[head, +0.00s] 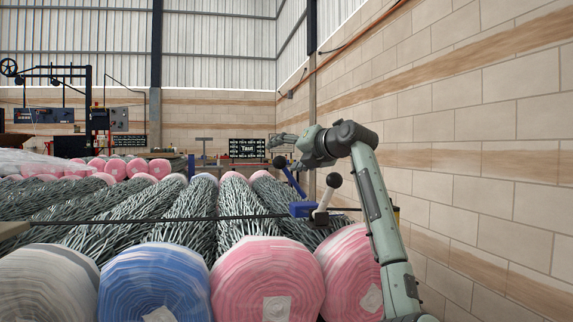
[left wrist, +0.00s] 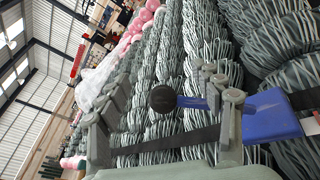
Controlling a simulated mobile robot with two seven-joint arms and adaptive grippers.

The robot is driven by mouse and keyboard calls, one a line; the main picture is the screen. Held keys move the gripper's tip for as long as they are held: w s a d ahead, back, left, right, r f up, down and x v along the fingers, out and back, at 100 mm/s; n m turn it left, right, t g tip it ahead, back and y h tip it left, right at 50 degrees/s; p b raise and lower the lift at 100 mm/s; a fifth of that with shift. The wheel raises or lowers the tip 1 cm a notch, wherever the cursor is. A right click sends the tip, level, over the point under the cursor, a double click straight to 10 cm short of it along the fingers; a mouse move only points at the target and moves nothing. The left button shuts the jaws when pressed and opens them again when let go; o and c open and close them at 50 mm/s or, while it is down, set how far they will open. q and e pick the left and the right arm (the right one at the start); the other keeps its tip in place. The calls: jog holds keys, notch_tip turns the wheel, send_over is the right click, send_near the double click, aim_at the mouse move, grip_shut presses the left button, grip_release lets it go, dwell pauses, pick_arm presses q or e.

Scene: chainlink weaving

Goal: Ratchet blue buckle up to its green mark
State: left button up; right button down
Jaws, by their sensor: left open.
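The blue buckle (head: 303,209) sits on a dark strap (head: 150,220) at the right end of the wire bundles. Its blue lever (head: 291,178) rises to the upper left and ends in a black ball. A second, pale lever (head: 322,203) with a black ball stands to its right. My left gripper (head: 284,140) is open above the blue lever. In the left wrist view, the black ball (left wrist: 163,98) appears between the open fingers, with the blue buckle body (left wrist: 270,117) beyond the right-hand finger. I cannot make out a green mark. My right gripper is not in view.
Bundles of grey twisted wire (head: 125,220) fill the left and middle, with pink, blue and white wrapped rolls (head: 265,278) in front. A brick wall (head: 480,150) closes the right side. A dark display (head: 247,148) reading "Taut" stands behind.

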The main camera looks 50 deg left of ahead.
pick_arm(q)
notch_tip(320, 180, up, 8)
jog(key=shift+f, duration=0.1)
